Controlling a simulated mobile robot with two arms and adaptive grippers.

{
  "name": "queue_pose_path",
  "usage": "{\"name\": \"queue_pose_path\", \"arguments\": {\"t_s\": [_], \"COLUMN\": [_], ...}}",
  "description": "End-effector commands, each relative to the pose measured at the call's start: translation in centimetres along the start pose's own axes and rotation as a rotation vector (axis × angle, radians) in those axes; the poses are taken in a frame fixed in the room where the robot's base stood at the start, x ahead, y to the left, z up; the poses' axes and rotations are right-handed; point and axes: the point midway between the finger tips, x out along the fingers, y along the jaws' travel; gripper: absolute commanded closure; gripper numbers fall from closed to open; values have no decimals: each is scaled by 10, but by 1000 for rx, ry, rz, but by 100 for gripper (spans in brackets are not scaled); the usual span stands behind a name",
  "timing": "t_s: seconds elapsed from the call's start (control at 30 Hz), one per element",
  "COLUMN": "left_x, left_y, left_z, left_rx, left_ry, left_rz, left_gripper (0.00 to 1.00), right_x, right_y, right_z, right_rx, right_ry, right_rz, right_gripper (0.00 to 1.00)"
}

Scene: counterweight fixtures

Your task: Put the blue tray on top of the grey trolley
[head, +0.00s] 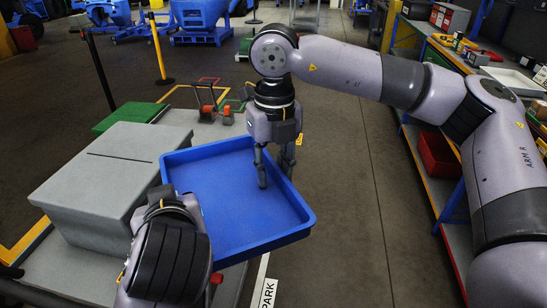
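The blue tray (236,196) is a shallow, empty rectangular tray in the middle of the head view, just right of a large grey block (90,190) with a slot in its top. A light grey flat surface (68,272) lies under the block; I cannot tell which grey piece is the trolley. My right gripper (275,168) points down at the tray's right rim, one finger inside and one beyond the wall, with a gap between them. My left gripper (165,198) is at the tray's near left side; its fingers are hidden by my wrist.
Small red-orange clamps (217,108) and a green mat (128,116) are behind the tray. A shelf unit with a red bin (437,158) stands at the right. The floor between tray and shelf is clear.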

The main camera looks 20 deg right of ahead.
Motion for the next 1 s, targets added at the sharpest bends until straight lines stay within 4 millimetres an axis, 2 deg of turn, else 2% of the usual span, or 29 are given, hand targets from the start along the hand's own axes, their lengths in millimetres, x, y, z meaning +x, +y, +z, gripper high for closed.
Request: {"name": "queue_pose_path", "arguments": {"t_s": [0.27,0.63,1.0], "left_x": [0,0,-1], "left_y": [0,0,3], "left_z": [-1,-1,0], "left_rx": [-2,-1,2], "left_ry": [2,2,3], "left_rz": [1,2,11], "left_gripper": [100,100,100], "right_x": [1,0,0], "right_y": [0,0,3], "right_z": [0,0,0], "right_rx": [0,0,-4], "right_ry": [0,0,-2], "right_rz": [0,1,7], "right_gripper": [75,99,100]}}
